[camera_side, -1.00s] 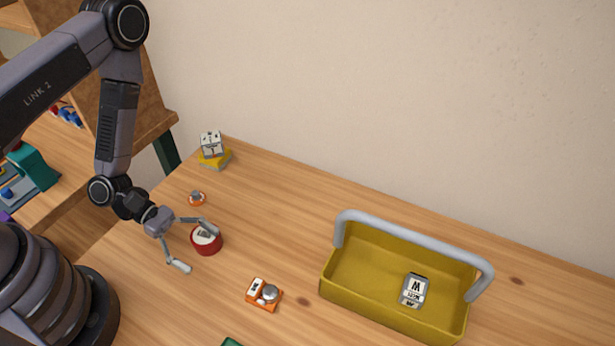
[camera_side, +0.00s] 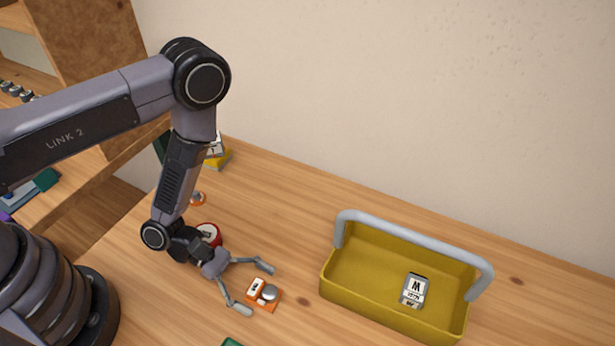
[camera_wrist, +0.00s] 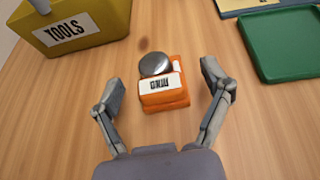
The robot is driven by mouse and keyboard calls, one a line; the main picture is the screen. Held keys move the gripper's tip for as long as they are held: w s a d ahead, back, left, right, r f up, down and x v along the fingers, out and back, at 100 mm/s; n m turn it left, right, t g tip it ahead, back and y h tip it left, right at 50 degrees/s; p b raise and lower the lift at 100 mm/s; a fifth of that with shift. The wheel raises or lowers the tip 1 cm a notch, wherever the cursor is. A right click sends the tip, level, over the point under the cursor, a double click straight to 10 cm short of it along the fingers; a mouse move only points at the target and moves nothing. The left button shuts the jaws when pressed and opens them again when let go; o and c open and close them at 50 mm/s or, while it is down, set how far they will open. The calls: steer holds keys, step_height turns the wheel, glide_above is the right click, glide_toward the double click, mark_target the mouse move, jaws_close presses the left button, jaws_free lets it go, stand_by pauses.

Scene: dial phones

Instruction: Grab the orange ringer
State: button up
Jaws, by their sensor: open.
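The orange ringer (camera_side: 263,294) is a small orange block with a silver dome and a white label, lying on the wooden table. In the wrist view the ringer (camera_wrist: 163,88) sits ahead of my gripper, centred between the fingers, with its label facing me and the dome behind. My gripper (camera_side: 254,289) is open and empty, its two fingers spread to either side of the ringer. In the wrist view the fingertips (camera_wrist: 163,82) show gaps on both sides of it, and I see no contact.
A yellow toolbox (camera_side: 345,290) with a grey handle stands to the right, holding a grey labelled block (camera_side: 414,290). A red round object (camera_side: 210,233) is partly hidden behind my wrist. A small orange item (camera_side: 198,198) lies farther back. A green tray (camera_wrist: 285,48) lies at right in the wrist view.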

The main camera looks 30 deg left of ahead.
steer(key=shift+x, duration=0.85)
steer(key=shift+c, duration=0.4)
steer(key=c, duration=1.2)
steer(key=shift+c, duration=0.2)
